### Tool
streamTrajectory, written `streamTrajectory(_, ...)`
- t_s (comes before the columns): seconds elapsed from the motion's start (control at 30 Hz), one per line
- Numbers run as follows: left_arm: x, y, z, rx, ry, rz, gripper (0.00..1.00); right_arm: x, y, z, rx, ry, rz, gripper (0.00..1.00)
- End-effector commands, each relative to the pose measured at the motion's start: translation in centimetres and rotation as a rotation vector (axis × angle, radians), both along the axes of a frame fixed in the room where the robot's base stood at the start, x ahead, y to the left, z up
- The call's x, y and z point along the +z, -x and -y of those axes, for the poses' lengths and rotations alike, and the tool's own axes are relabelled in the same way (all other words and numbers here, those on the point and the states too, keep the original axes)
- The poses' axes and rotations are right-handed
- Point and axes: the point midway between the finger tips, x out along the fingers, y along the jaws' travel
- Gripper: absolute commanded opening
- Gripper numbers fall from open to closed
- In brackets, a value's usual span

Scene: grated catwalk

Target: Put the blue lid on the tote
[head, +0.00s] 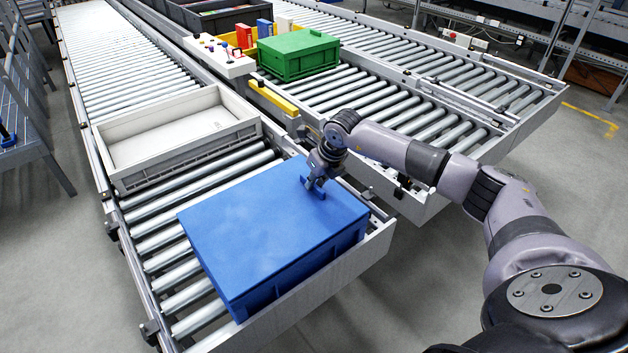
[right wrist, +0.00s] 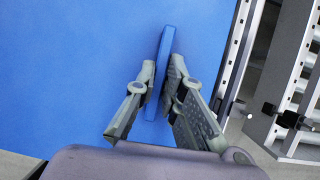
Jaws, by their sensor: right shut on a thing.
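The blue lid (head: 262,228) lies over the blue tote (head: 312,268) on the near end of the left roller conveyor. Its edges line up closely with the tote's walls. I cannot tell whether it is fully seated all round. My right gripper (head: 316,187) is at the lid's far right part, shut on its upright blue handle (right wrist: 160,75). The right wrist view shows both fingers (right wrist: 161,92) pressed on either side of this handle, with the flat lid below. The tote's inside is hidden. My left gripper is not in view.
A shallow grey-white tote (head: 185,158) stands just behind on the same conveyor. A green lidded crate (head: 298,54) stands on the second conveyor. A white control box (head: 218,56) and yellow bar (head: 273,97) are between the lines. Rollers left of the blue tote are bare.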

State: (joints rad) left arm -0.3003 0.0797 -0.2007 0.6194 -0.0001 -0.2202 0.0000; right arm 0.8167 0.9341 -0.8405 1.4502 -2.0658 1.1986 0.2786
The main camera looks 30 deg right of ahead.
Motion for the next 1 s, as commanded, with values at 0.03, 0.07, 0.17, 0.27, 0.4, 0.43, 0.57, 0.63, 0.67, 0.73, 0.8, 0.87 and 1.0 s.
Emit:
streamTrajectory(0.03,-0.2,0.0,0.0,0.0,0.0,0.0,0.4,-0.1,-0.1,-0.1,0.0,-0.002,0.003,0.0)
streamTrajectory(0.07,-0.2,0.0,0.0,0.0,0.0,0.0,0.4,-0.1,-0.1,0.0,0.0,-0.002,0.003,0.0)
streamTrajectory(0.17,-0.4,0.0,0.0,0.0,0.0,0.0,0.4,-0.3,-0.1,-0.1,0.0,-0.002,0.003,0.0)
streamTrajectory(0.27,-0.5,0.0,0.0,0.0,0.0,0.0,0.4,-0.5,-0.1,0.0,0.0,-0.002,0.003,0.0)
streamTrajectory(0.4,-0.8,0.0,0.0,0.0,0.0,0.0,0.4,-0.8,-0.1,0.0,0.0,-0.002,0.003,0.0)
streamTrajectory(0.43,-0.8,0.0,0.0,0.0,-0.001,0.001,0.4,-0.8,-0.1,-0.1,0.0,-0.002,0.003,0.0)
streamTrajectory(0.57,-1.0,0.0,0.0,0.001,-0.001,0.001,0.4,-1.1,-0.1,-0.1,0.0,-0.002,0.003,0.0)
streamTrajectory(0.63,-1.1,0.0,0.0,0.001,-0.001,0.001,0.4,-1.2,0.0,0.0,0.0,-0.002,0.002,0.0)
streamTrajectory(0.67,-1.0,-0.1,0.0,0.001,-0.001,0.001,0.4,-1.2,0.0,-0.1,0.0,-0.002,0.002,0.0)
streamTrajectory(0.73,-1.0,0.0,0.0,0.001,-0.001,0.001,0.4,-1.2,0.0,0.0,0.0,-0.002,0.0,0.0)
streamTrajectory(0.8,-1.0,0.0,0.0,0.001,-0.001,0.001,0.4,-1.2,0.0,-0.1,0.0,-0.002,-0.001,0.11)
streamTrajectory(0.87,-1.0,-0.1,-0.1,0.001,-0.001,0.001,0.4,-1.3,0.0,-0.1,0.0,-0.002,-0.002,0.15)
streamTrajectory(1.0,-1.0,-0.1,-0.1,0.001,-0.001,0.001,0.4,-1.3,0.0,0.0,0.0,-0.001,-0.002,0.24)
